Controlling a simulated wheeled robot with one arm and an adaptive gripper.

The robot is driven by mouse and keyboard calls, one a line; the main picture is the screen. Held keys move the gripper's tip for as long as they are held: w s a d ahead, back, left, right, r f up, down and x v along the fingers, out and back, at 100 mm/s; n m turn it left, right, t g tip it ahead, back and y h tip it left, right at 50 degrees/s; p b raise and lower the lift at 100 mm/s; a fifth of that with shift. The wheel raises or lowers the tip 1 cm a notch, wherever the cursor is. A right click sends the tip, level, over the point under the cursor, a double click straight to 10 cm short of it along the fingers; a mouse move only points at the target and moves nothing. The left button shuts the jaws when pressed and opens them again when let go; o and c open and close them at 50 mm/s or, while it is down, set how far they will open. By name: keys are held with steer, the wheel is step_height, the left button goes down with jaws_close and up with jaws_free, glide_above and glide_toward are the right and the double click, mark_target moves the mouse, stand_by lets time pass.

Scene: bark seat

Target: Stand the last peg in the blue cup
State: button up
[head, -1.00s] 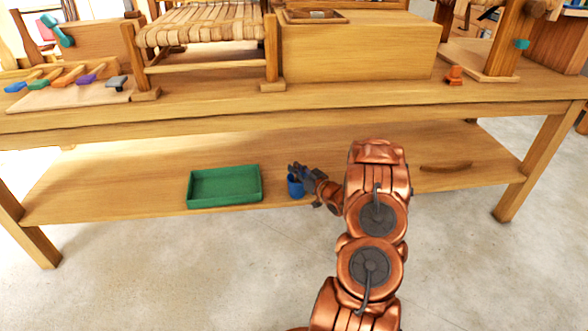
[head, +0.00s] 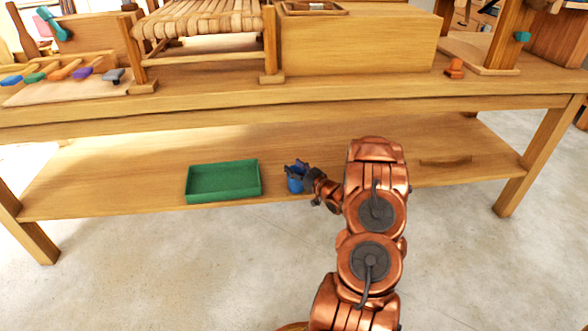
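The blue cup (head: 295,184) stands on the lower shelf near its front edge, just right of the green tray. My gripper (head: 298,166) is at the cup's mouth, reaching in from the right, with its dark fingers over and partly in front of the rim. It is too small and overlapped to tell whether the fingers are open or shut. I cannot make out any peg in or at the cup; the gripper hides part of the opening.
The green tray (head: 223,182) on the lower shelf looks empty. A curved wooden piece (head: 446,161) lies farther right on the shelf. The bench top (head: 350,90) overhangs the shelf; a woven seat (head: 200,20) and several coloured-handled tools (head: 60,72) are on it.

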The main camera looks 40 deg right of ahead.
steer(key=s, duration=1.2)
steer(key=shift+a, duration=0.25)
stand_by(0.9)
